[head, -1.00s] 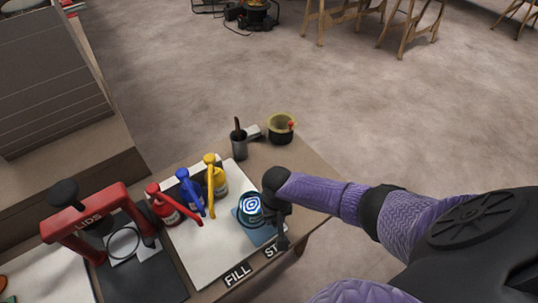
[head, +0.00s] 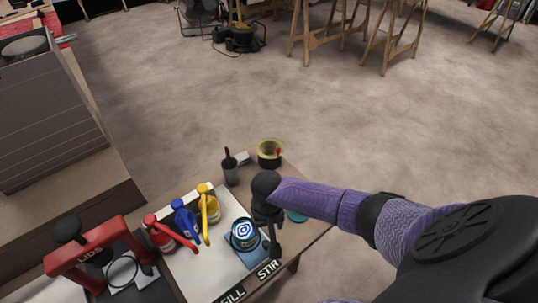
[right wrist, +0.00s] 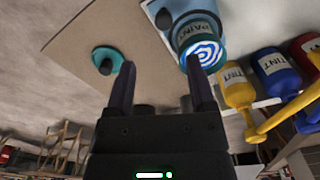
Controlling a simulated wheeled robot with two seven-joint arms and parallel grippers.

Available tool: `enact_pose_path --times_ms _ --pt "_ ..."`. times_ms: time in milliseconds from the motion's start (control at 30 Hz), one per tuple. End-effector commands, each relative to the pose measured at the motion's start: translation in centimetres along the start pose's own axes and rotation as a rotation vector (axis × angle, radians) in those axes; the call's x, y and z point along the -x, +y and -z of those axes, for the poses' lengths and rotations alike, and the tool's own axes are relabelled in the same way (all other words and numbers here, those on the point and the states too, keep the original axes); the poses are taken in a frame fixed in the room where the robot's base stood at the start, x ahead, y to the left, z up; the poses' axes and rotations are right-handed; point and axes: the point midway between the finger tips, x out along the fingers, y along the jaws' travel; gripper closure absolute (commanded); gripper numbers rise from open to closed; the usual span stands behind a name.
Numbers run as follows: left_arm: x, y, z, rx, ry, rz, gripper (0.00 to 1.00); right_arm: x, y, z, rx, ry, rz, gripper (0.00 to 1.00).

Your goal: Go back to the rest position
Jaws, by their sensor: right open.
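My right gripper (head: 270,228) is open and empty, just to the right of an open paint can (head: 244,236) with a blue and white swirl on top. In the right wrist view, the open fingers (right wrist: 160,72) show bare table between their tips, and the paint can (right wrist: 198,38) is just beyond the right finger. The can stands upright near the STIR label (head: 269,268). My left gripper is not in view.
Red, blue and yellow (head: 208,207) tint bottles stand left of the can. A red LIDS press (head: 95,250) is at far left. A dark cup (head: 230,172) and a yellow-rimmed pot (head: 269,153) stand behind. A teal disc (head: 297,216) lies right of my gripper.

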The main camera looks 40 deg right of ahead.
Motion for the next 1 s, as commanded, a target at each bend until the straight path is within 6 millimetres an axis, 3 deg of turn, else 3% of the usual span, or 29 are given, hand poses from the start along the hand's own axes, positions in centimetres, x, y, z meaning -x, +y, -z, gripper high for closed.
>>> enact_pose_path --times_ms 100,500,567,633,667,733,800,900,1000 --pt "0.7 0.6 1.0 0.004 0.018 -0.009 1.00 1.1 0.0 0.0 0.000 0.000 0.000 0.30" --pt "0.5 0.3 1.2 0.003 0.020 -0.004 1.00 1.0 0.0 0.0 0.000 -0.001 0.000 0.30" --pt "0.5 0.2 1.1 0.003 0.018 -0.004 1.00 0.3 0.1 -0.3 0.004 0.003 0.004 0.30" --pt "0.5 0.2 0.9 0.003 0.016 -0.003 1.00 -2.7 0.5 -1.6 0.033 0.024 0.020 0.30" --pt "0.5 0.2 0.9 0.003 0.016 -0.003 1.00 -4.7 0.9 -2.8 0.056 0.038 0.023 0.30" --pt "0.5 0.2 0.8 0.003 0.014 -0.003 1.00 -9.7 2.5 -6.9 0.141 0.070 0.016 0.30" --pt "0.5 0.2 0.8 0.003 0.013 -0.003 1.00 -13.6 4.4 -12.4 0.249 0.083 -0.003 0.30" --pt "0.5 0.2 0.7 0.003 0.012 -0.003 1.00 -16.7 6.3 -20.4 0.398 0.070 -0.020 0.30" --pt "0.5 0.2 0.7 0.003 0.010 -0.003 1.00 -17.8 7.4 -26.6 0.512 0.048 -0.018 0.30"
